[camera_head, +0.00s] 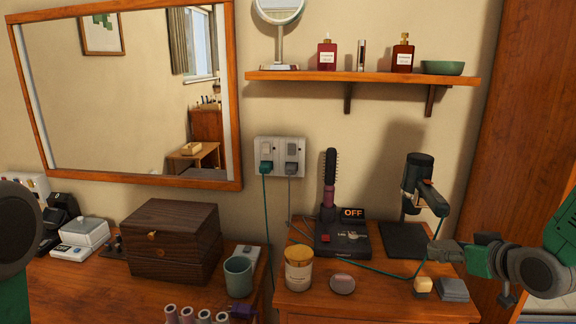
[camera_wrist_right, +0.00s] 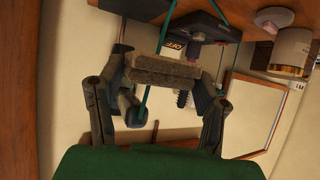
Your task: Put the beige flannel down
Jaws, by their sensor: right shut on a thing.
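The beige flannel (camera_wrist_right: 163,72) is a small, thick folded pad between the fingers of my right gripper (camera_wrist_right: 166,98) in the right wrist view. The fingers close on its two sides, and its near face is in shadow. In the head view my right gripper (camera_head: 436,251) comes in from the right, above the right end of the wooden table. The flannel is hard to make out from the dark fingers there. My left gripper is out of view; only a dark and green part of my left arm shows at the left edge.
A round pinkish tin (camera_head: 342,284), a candle jar (camera_head: 299,269), a hairbrush stand (camera_head: 343,240) and a dark dryer (camera_head: 419,177) stand nearby. A teal cable crosses there.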

